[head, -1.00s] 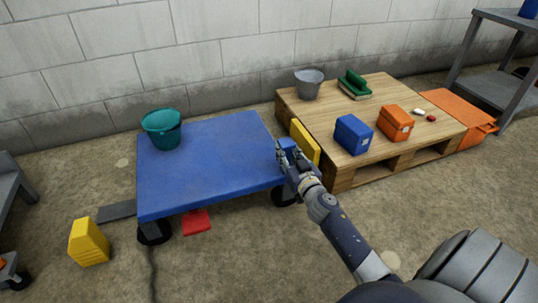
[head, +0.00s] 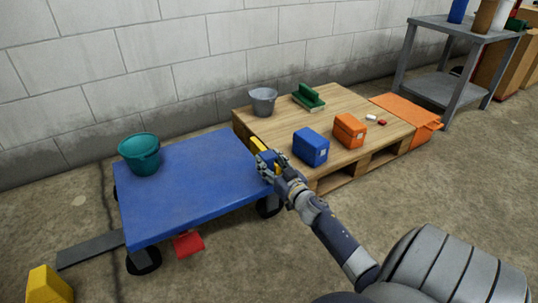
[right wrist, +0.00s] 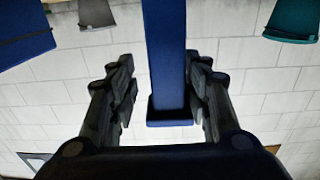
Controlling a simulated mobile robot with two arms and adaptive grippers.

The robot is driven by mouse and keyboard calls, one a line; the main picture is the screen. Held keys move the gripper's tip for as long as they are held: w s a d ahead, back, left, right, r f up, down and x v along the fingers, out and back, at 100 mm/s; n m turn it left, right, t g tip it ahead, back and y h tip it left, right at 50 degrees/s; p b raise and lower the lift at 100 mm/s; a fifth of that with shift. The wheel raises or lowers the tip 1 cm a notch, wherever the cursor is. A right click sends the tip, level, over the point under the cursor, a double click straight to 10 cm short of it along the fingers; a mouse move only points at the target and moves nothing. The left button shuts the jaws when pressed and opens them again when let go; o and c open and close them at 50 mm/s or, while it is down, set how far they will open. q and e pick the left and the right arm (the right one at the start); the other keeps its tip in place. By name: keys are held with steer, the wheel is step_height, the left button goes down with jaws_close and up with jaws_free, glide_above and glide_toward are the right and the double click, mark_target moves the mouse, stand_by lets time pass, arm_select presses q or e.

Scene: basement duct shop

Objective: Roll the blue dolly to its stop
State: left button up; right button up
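The blue dolly (head: 195,185) stands left of the wooden pallet, a teal bucket (head: 139,155) on its far left corner. A yellow block (head: 257,144) shows between the dolly and the pallet, largely hidden behind my right gripper. My right gripper (head: 268,168) is at the dolly's right edge. In the right wrist view, a blue upright handle (right wrist: 167,55) stands between its fingers, which are drawn in close on both sides; a thin gap seems to show on the left. Whether the dolly touches the yellow block is hidden. My left gripper is out of view.
The pallet (head: 337,180) carries a grey bucket (head: 263,103), blue box (head: 310,148), orange box (head: 349,131) and green item (head: 308,97). A red piece (head: 188,244) shows under the dolly's front edge. A dark floor strip (head: 88,249) and yellow block (head: 48,287) lie left.

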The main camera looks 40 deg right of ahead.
steer(key=shift+a, duration=0.1)
steer(key=shift+s+a+f, duration=0.1)
steer(key=shift+s, duration=0.25)
steer(key=v, duration=1.1)
steer(key=shift+s, duration=0.15)
